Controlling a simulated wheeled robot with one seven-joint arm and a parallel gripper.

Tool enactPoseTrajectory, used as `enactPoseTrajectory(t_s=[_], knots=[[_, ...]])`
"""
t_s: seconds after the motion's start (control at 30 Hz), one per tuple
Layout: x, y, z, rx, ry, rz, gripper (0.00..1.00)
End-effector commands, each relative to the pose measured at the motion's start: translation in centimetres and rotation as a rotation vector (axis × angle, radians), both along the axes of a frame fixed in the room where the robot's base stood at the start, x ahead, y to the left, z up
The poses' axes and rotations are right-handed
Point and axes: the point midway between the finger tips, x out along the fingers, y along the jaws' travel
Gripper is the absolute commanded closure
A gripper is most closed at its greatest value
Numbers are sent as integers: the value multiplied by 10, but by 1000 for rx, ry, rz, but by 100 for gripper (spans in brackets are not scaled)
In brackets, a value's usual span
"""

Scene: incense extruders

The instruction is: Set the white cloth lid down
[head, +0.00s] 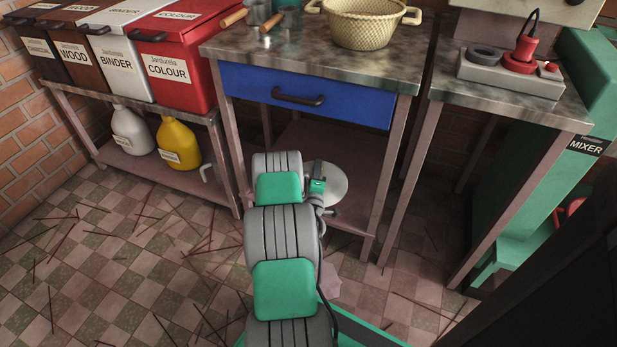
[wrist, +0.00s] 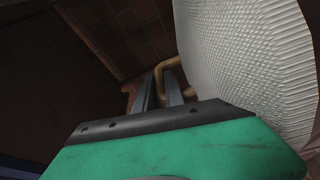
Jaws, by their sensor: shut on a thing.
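The white cloth lid (head: 328,186) shows in the head view as a pale disc in front of the lower shelf of the blue-drawer table. In the wrist view its woven white face (wrist: 250,65) fills the upper right. My gripper (wrist: 172,88) is shut on the tan loop handle (wrist: 168,68) of the lid. In the head view my arm hides part of the disc, and the fingertips are not clear there. I cannot tell whether the lid touches the shelf.
A table with a blue drawer (head: 305,97) carries a woven basket (head: 362,25) on top. Its lower shelf (head: 352,150) looks bare. Left stands a rack with labelled bins and a yellow jug (head: 179,143). Right is another table (head: 440,75) and a green mixer (head: 585,85). Thin sticks litter the floor.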

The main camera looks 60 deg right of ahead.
Motion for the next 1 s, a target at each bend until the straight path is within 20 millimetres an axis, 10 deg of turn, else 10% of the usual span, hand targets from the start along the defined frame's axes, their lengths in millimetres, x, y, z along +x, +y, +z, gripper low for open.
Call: enactPoseTrajectory(t_s=[0.63,1.0], knots=[[66,-44,-100,0,1,1,100],[67,-44,-105,-1,0,2,100]])
